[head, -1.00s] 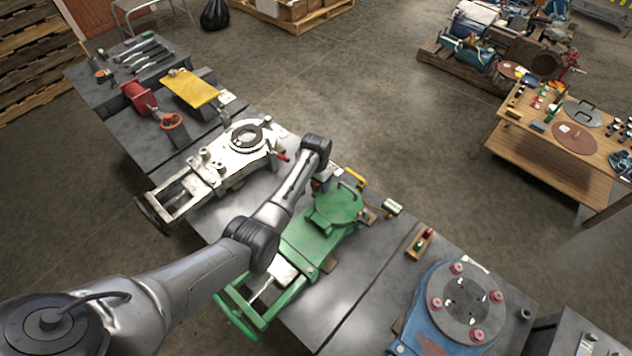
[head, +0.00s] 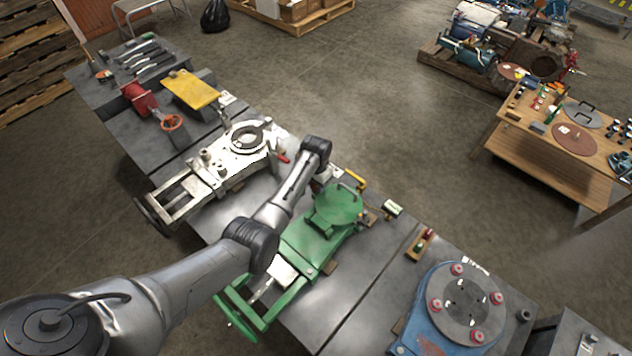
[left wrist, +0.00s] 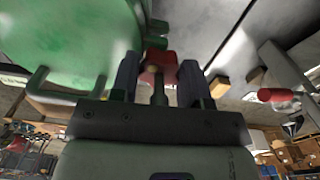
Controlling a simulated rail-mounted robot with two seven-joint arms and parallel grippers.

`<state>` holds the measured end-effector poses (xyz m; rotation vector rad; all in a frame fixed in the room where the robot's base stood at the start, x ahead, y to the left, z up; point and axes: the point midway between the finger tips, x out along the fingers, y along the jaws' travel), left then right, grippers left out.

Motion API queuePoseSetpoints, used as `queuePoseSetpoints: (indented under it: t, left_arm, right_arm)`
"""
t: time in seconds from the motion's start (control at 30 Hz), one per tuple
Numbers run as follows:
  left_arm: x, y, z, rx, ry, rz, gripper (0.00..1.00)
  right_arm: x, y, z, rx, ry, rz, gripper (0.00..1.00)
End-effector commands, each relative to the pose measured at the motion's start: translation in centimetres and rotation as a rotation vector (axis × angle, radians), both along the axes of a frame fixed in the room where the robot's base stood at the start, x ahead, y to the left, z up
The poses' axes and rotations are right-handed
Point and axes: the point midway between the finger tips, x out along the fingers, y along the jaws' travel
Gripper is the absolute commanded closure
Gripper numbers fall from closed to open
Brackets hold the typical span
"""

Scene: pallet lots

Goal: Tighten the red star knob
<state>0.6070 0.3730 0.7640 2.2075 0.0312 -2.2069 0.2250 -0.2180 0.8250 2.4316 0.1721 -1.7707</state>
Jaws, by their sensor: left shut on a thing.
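The red star knob (left wrist: 160,64) shows in the left wrist view, on the edge of the green machine (left wrist: 70,40). My left gripper (left wrist: 158,80) has one finger on each side of the knob and is shut on it. A thin shaft shows below the knob, between the fingers. In the head view the green machine (head: 335,208) stands on the grey table, and my left wrist hangs over its far left edge. The knob is hidden there behind my wrist. My right gripper is not in view.
A white machine (head: 230,160) with a red handle (head: 283,158) stands left of my wrist. A small wooden block with coloured pieces (head: 420,245) and a blue machine with a round plate (head: 463,300) lie to the right. Bare table (head: 365,290) lies between.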

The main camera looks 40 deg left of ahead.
Motion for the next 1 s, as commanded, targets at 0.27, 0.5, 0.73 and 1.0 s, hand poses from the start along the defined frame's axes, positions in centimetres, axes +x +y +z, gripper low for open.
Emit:
queuePoseSetpoints:
  t: [0.27, 0.5, 0.73, 1.0]
  left_arm:
    - [-0.1, 0.1, 0.4, 0.001, 0.003, -0.150, 0.81]
    - [0.0, 0.2, 0.3, 0.002, 0.004, -0.373, 0.81]
    - [0.0, 0.3, 0.2, 0.002, 0.003, -0.592, 0.81]
    - [0.1, 0.4, 0.0, 0.002, 0.002, -0.839, 0.81]
  right_arm:
    - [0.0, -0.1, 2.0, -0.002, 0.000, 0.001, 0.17]
    - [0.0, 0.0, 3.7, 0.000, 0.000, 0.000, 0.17]
    - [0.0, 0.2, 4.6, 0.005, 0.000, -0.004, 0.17]
    - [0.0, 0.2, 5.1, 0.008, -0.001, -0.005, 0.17]
